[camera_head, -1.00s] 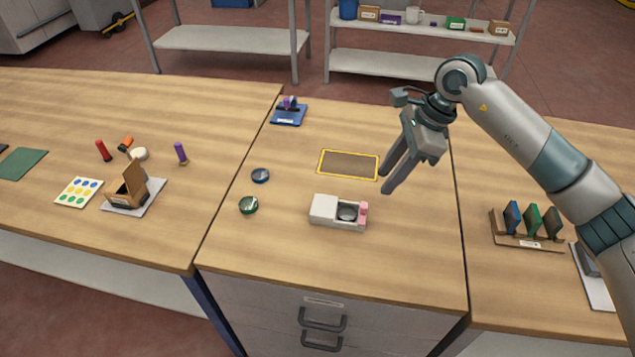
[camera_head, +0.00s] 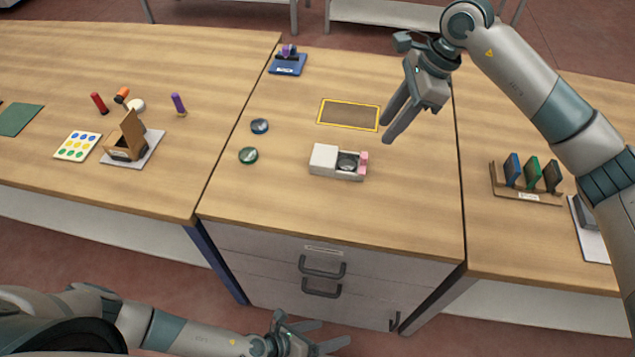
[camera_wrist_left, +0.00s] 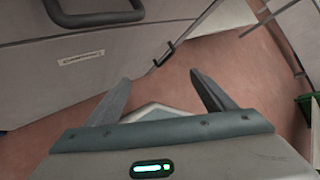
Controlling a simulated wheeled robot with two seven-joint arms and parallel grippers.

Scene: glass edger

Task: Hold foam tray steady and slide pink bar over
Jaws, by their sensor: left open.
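The white foam tray (camera_head: 322,160) sits on the middle counter. A dark round lens (camera_head: 347,162) lies in its recess, and the pink bar (camera_head: 363,162) stands at its right end. My right gripper (camera_head: 396,122) is open and empty above the counter, up and to the right of the tray, touching nothing. My left gripper (camera_head: 328,337) is low in front of the drawers, below the counter top and well away from the tray. In the left wrist view its fingers (camera_wrist_left: 160,95) are spread with nothing between them.
A yellow-framed dark mat (camera_head: 348,115) lies behind the tray. Two round lenses (camera_head: 260,126) (camera_head: 248,155) lie to its left. A blue stand (camera_head: 288,65) is at the back. A rack of coloured plates (camera_head: 528,185) stands right. Drawer handles (camera_head: 322,267) project below the counter edge.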

